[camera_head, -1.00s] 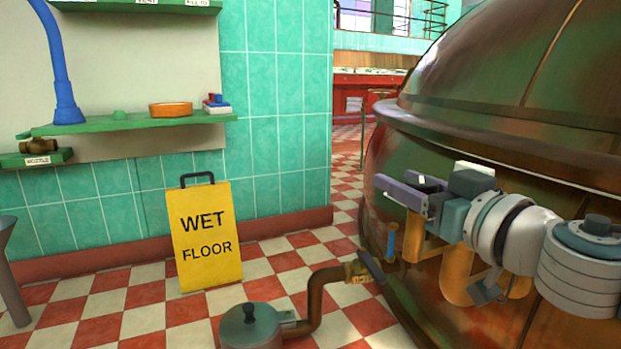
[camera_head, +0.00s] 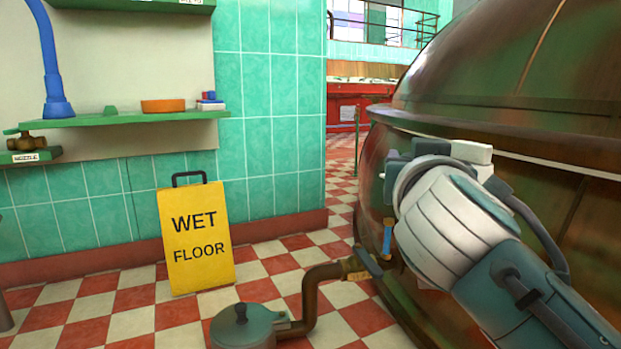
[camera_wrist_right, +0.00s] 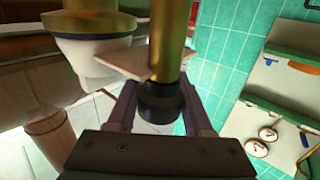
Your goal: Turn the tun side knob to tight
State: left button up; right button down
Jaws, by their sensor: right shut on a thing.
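The copper tun (camera_head: 480,80) fills the right side of the head view. In the right wrist view, a brass stem with a black end, likely the side knob (camera_wrist_right: 160,100), sits between the two purple fingers of my right gripper (camera_wrist_right: 158,106). The gripper is shut on it. In the head view my right arm reaches up against the tun's side, and its wrist hides the fingers and the knob. No tight mark can be read in either view. My left gripper is not in view.
A small blue-handled fitting (camera_head: 387,236) is on the tun below my wrist. A curved pipe with a valve (camera_head: 357,268) runs to a lidded grey pot (camera_head: 243,326). A yellow wet floor sign (camera_head: 197,240) stands by the wall. Checkered floor lies open between.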

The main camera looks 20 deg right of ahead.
jog(key=shift+s+d+m+g+h+b, duration=0.1)
jog(key=shift+d+m+g+h+b, duration=0.05)
jog(key=shift+m+g+h+b, duration=0.7)
jog(key=shift+c, duration=1.5)
grip_release()
